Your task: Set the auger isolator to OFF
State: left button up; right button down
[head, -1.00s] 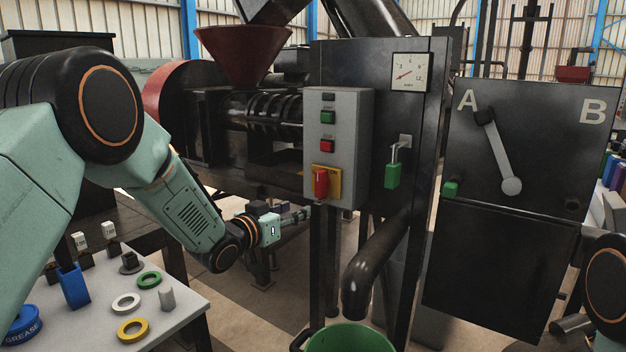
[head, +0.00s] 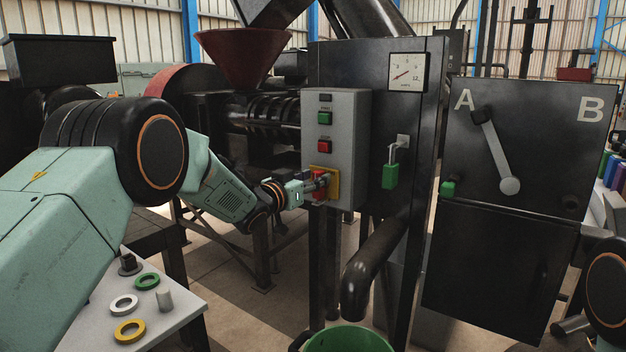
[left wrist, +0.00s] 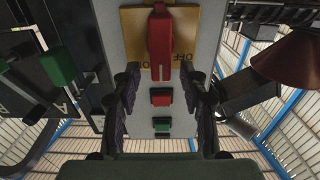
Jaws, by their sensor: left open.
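The auger isolator is a red rotary handle on a yellow plate (head: 334,184), low on the grey control box. In the left wrist view the red handle (left wrist: 160,45) lies lengthwise up and down the picture over its yellow plate (left wrist: 130,30). "OFF" lettering shows beside it. My left gripper (head: 318,187) is at the handle and partly covers it in the head view. In the left wrist view its two dark fingers are spread either side of the handle's line, open with nothing clamped. Contact with the handle cannot be told. My right gripper is out of view.
Above the isolator sit a red button (head: 324,146) and a green button (head: 325,118). A black pipe (head: 372,265) and green bucket (head: 348,340) stand below. A table with rings (head: 130,330) is at lower left.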

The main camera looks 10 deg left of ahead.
pick_arm(q)
jog(key=shift+w+a, duration=0.1)
jog(key=shift+a, duration=0.05)
jog(key=shift+r, duration=0.1)
jog(key=shift+d, duration=0.2)
jog(key=shift+c, duration=0.5)
jog(key=shift+a, duration=0.15)
jog(key=c, duration=0.4)
grip_shut()
